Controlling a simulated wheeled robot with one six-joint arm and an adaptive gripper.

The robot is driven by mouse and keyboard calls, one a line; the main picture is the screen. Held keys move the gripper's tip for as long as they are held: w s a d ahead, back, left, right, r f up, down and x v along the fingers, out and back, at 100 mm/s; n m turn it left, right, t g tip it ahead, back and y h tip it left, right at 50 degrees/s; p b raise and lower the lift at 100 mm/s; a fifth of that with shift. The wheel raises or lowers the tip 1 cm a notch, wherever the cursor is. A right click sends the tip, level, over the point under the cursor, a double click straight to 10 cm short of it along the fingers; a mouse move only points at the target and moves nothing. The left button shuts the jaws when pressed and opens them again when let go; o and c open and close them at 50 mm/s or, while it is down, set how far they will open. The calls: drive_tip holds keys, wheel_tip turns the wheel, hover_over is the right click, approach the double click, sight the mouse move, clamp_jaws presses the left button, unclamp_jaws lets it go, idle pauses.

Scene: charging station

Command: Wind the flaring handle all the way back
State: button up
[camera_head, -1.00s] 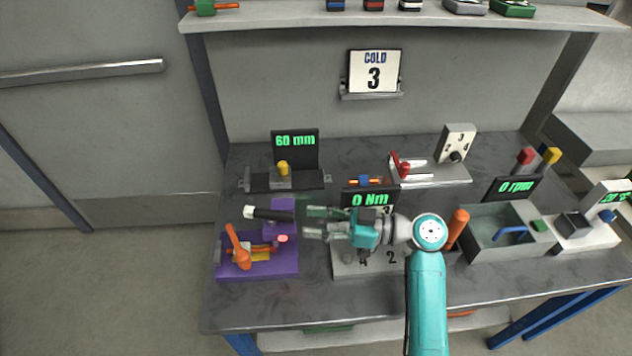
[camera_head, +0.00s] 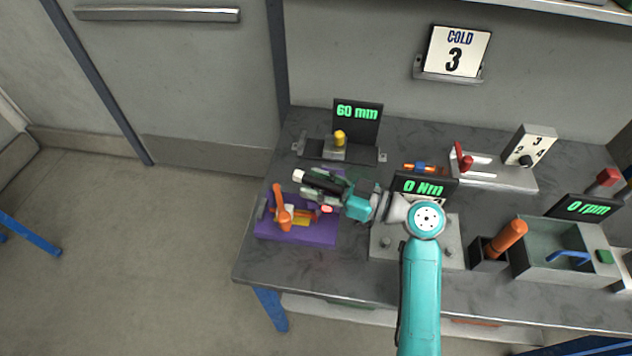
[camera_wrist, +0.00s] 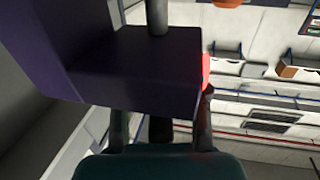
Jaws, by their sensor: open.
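The purple flaring fixture (camera_head: 290,234) stands at the table's left front. It carries an orange lever (camera_head: 282,208) at its left and a red button or light (camera_head: 326,209). A black bar handle with a white end (camera_head: 322,183) lies across the upper part of the fixture. My gripper (camera_head: 318,187) is open, with its fingers pointing left along this bar. In the wrist view the purple block (camera_wrist: 130,70) fills the left and middle, with a grey post (camera_wrist: 157,18). The open gripper fingers (camera_wrist: 160,132) have a dark piece between them. I cannot tell whether they touch it.
A 60 mm display (camera_head: 357,122) with a yellow-knobbed slide stands behind. A 0 Nm display (camera_head: 424,187) and grey plate are right of the fixture, under my arm. An orange-handled tool (camera_head: 506,238) and a grey tray (camera_head: 560,270) stand further right. The front left table edge is bare.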

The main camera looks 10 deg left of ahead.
drive_tip(key=shift+a, duration=0.15)
clamp_jaws()
drive_tip(key=shift+g, duration=0.3)
drive_tip(key=n+g, duration=0.2)
drive_tip(key=g, duration=0.1)
drive_tip(key=shift+n+g+y, duration=0.3)
drive_tip(key=shift+n, duration=0.1)
drive_tip(key=shift+s+n+g, duration=0.15)
drive_tip(key=shift+n+g, duration=0.85)
drive_tip(key=shift+g, duration=0.6)
